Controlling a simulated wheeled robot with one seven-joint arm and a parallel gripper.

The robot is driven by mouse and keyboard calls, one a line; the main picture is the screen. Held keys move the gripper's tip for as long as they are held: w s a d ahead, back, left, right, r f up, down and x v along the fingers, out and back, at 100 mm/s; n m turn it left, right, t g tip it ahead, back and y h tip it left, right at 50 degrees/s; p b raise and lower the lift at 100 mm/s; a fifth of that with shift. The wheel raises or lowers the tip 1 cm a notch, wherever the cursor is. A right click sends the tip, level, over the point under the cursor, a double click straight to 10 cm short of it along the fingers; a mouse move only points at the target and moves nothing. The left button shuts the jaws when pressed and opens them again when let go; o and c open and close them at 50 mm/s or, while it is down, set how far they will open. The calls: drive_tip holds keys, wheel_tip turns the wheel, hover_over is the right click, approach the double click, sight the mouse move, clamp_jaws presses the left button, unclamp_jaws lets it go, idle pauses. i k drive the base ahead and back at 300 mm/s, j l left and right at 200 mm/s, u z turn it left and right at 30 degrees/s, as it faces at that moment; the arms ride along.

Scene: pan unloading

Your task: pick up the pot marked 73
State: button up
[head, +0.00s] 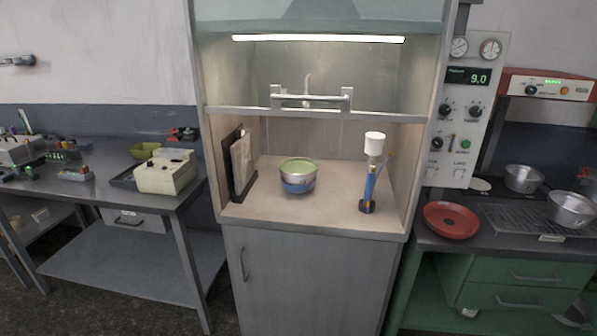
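No number 73 can be read on any vessel, so I cannot tell which is the marked pot. A metal pot (524,179) stands towards the back of the dark bench on the right. A second metal pot (572,210) stands nearer the front, at the right edge of the picture, on or beside a rack. A round silver vessel (298,174) with a green top and a blue lower part stands in the middle of the fume hood floor. My gripper is not in view.
A red pan (451,220) lies left of the wire rack (518,222). In the hood stand a blue burner-like tool (369,185) with a white top and dark upright boards (234,165). The left bench (100,187) holds a beige device (167,174) and a green bowl (146,150).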

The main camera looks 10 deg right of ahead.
sight(297, 170)
drive_tip(key=i+z, duration=0.1)
drive_tip(key=z, duration=0.25)
drive_tip(key=i+j+z, duration=0.15)
drive_tip(key=z, duration=0.2)
drive_tip(key=i+j+z, duration=0.1)
drive_tip(key=z, duration=0.25)
drive_tip(key=i+j+z, duration=0.1)
drive_tip(key=j, duration=0.25)
drive_tip(key=i+j+z, duration=0.1)
drive_tip(key=i+j, duration=0.15)
drive_tip(key=i+j+z, duration=0.1)
drive_tip(key=j, duration=0.35)
drive_tip(key=i+j+z, duration=0.1)
drive_tip(key=j, duration=0.3)
drive_tip(key=i+j+z, duration=0.1)
drive_tip(key=j, duration=0.25)
drive_tip(key=i+j+z, duration=0.1)
drive_tip(key=j, duration=0.3)
drive_tip(key=i+j, duration=0.1)
drive_tip(key=j, duration=0.2)
drive_tip(key=i+j, duration=0.15)
drive_tip(key=j, duration=0.15)
